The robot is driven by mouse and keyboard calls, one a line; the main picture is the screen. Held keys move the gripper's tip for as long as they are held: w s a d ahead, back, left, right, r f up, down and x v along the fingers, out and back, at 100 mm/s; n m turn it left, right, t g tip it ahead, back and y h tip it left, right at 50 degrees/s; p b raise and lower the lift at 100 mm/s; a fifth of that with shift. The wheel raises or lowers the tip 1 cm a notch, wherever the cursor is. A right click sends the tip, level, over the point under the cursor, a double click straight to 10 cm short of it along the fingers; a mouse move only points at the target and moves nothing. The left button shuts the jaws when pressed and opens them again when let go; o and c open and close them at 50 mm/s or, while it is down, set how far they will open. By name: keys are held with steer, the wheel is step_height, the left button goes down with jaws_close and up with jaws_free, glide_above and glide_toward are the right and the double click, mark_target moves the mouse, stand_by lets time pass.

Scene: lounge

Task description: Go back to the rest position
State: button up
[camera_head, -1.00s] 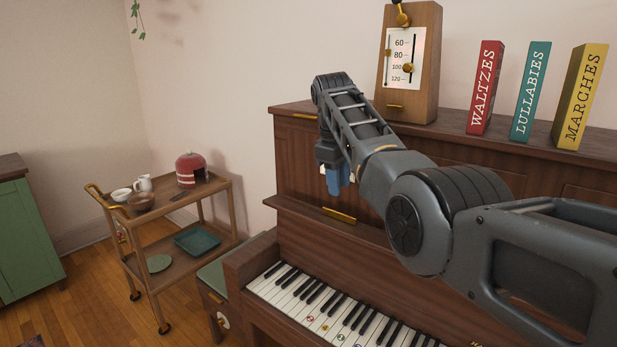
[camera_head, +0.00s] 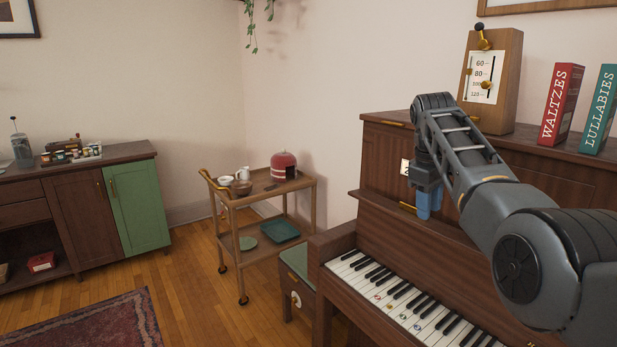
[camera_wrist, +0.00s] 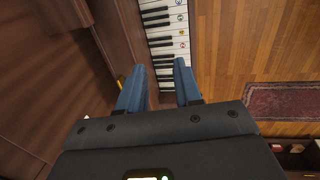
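My gripper (camera_head: 427,202) hangs from my bent arm in front of the upright piano (camera_head: 400,153), above the left part of the keyboard (camera_head: 400,292). Its blue fingers point downward in the head view. In the wrist view the two fingers (camera_wrist: 158,88) stand apart with nothing between them, and the piano keys (camera_wrist: 165,45) show below and beyond them. A white card (camera_head: 405,167) on the piano front is partly hidden behind my gripper.
On the piano top stand a metronome (camera_head: 490,80), a red book (camera_head: 561,103) and a teal book (camera_head: 599,108). A wooden trolley (camera_head: 308,183) with dishes stands left of the piano, beside a stool (camera_head: 298,262). A cabinet (camera_head: 82,215) and rug (camera_head: 90,325) are further left; wooden floor lies between.

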steer(key=s+f+m+t, duration=0.15)
steer(key=s+f, duration=0.25)
steer(key=f, duration=1)
steer(key=s+f+t, duration=0.2)
steer(key=s+f, duration=0.2)
steer(key=f, duration=1)
steer(key=s+a+f+m+t, duration=0.1)
steer(key=s+f+t, duration=0.1)
steer(key=s+f, duration=0.5)
steer(key=s+a+f+m+t, duration=0.1)
steer(key=s+f, duration=0.3)
steer(key=s, duration=0.8)
steer(key=s+a+r+m+t+y, duration=0.1)
steer(key=s+r+t, duration=0.15)
steer(key=s, duration=0.85)
steer(key=s+a+r+t, duration=0.1)
steer(key=s+r, duration=0.2)
steer(key=s, duration=0.8)
steer(key=s+r+m+t, duration=0.1)
steer(key=s+r, duration=0.6)
steer(key=r, duration=0.4)
steer(key=s+a+r+m+t, duration=0.1)
steer(key=s+r+t, duration=0.1)
steer(key=s+r, duration=0.6)
step_height(320, 180, up, 3)
steer(key=shift+f+m+t+y, duration=0.15)
steer(key=shift+m+t+y, duration=0.15)
steer(key=shift+m+y, duration=0.1)
steer(key=shift+c, duration=0.3)
